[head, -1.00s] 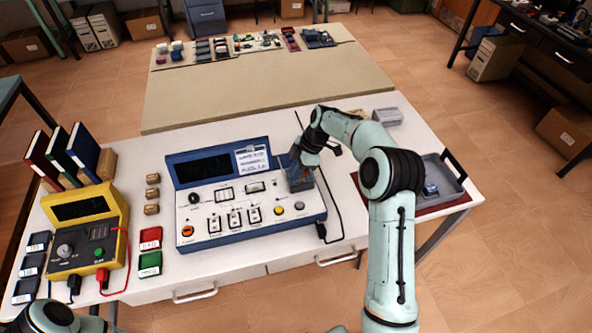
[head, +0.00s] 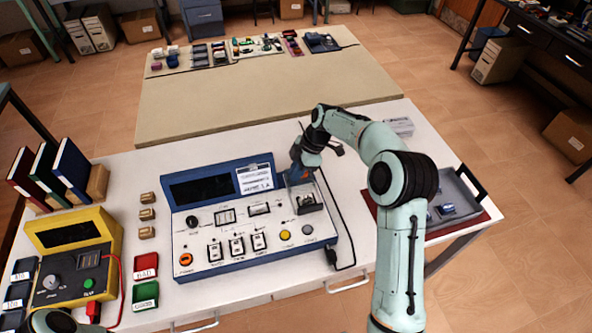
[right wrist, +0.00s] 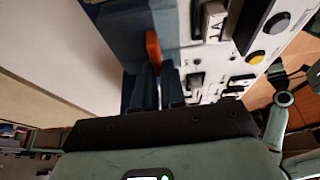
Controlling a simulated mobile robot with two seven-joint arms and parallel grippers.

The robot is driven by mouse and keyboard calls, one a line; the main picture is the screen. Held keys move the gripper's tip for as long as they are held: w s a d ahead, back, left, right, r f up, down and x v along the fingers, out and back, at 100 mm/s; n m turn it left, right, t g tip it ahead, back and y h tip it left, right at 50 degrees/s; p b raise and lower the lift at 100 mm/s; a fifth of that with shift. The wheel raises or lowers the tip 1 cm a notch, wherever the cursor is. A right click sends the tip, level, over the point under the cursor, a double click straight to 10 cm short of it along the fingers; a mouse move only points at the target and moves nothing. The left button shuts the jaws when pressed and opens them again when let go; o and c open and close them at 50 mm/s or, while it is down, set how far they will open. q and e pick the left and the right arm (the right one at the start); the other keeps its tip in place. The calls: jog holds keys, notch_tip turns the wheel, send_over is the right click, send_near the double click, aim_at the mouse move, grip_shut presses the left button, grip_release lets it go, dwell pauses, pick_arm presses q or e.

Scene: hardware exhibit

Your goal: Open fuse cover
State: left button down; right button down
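The blue and white panel device (head: 215,235) stands on the white table. The fuse cover (head: 297,177), blue-grey with an orange tab, stands raised at the panel's upper right. Below it an open compartment (head: 308,203) with a dark interior shows. My right gripper (head: 301,166) is at the raised cover and hides part of it. In the right wrist view the orange tab (right wrist: 153,50) sits at the tips of the close-set fingers of my right gripper (right wrist: 158,78), which looks shut on it. My left gripper is out of view; only part of my left arm shows at lower left.
A yellow meter (head: 75,262) stands left of the panel, with red and green trays (head: 146,266) between. A black cable (head: 340,225) runs along the panel's right side. A grey tray (head: 462,190) lies to the right, behind my right arm.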

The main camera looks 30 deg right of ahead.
jog(key=c, duration=1.2)
grip_release()
jog(key=shift+w, duration=0.1)
jog(key=shift+r, duration=0.1)
